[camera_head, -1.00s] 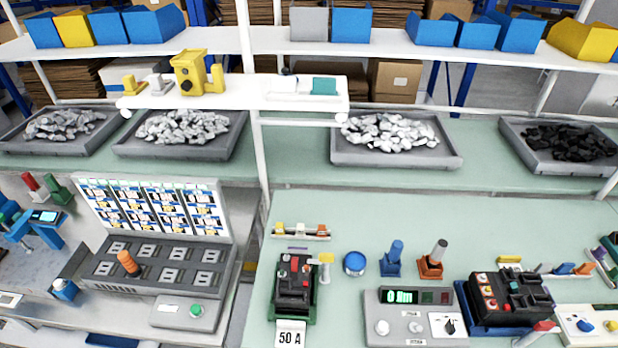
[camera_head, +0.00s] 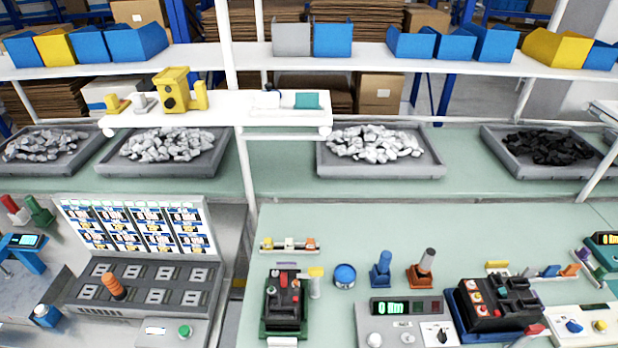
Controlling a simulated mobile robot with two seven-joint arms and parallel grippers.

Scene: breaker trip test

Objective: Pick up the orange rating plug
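A small rack (camera_head: 289,248) lies on the pale green bench, just behind the black breaker (camera_head: 286,300). It holds small yellow, white and orange pieces in a row. The orange piece (camera_head: 311,243) at its right end looks like the orange rating plug. It is small, and its fine shape cannot be told. Neither of my grippers is in view.
A blue round pot (camera_head: 344,275), a blue-handled tool (camera_head: 381,268) and an orange stand (camera_head: 421,269) are right of the breaker. A meter box (camera_head: 405,320) and a second breaker (camera_head: 497,303) are at the front. The bench behind the rack is clear.

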